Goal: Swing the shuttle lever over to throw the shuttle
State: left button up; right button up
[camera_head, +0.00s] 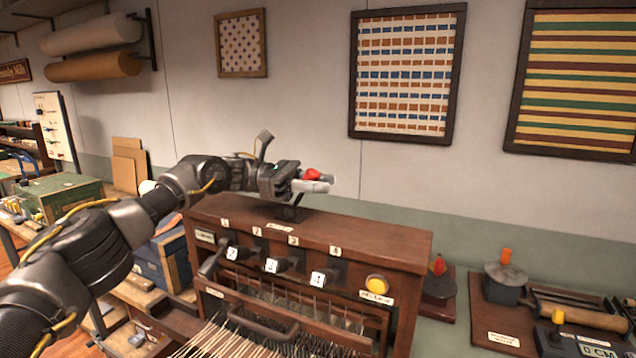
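The loom (330,235) is a brown wooden cabinet in the middle of the head view. The shuttle lever's red knob (311,174) shows above its top, and a short dark stem (295,206) leans up to the right from a base on the top board. My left gripper (316,182) is level at the knob, coming from the left, with its fingers on the near and far sides. The near finger hides the lower knob, so I cannot tell whether the fingers press on it. My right gripper is not in view.
The loom's front has several numbered dark levers (275,265), a yellow button (377,284) and a beater bar (262,327) above pale threads. Another red-knobbed device (438,283) and a tool board (500,318) stand to the right. The wall behind holds framed textiles (408,75).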

pick_arm(q)
grip_shut()
jog(key=shift+f, duration=0.1)
jog(key=h+b, duration=0.1)
jog(key=a+b, duration=0.1)
jog(key=b, duration=0.1)
jog(key=shift+w+g+h, duration=0.25)
jog(key=shift+g+h, duration=0.05)
jog(key=shift+h, duration=0.1)
jog(key=shift+w+a+r+h+b, duration=0.1)
jog(key=shift+a+r+h+b, duration=0.15)
jog(key=shift+r+h+b, duration=0.1)
jog(key=shift+a+r, duration=0.15)
jog(key=shift+r, duration=0.2)
jog(key=o, duration=0.5)
grip_release()
jog(key=shift+a, duration=0.1)
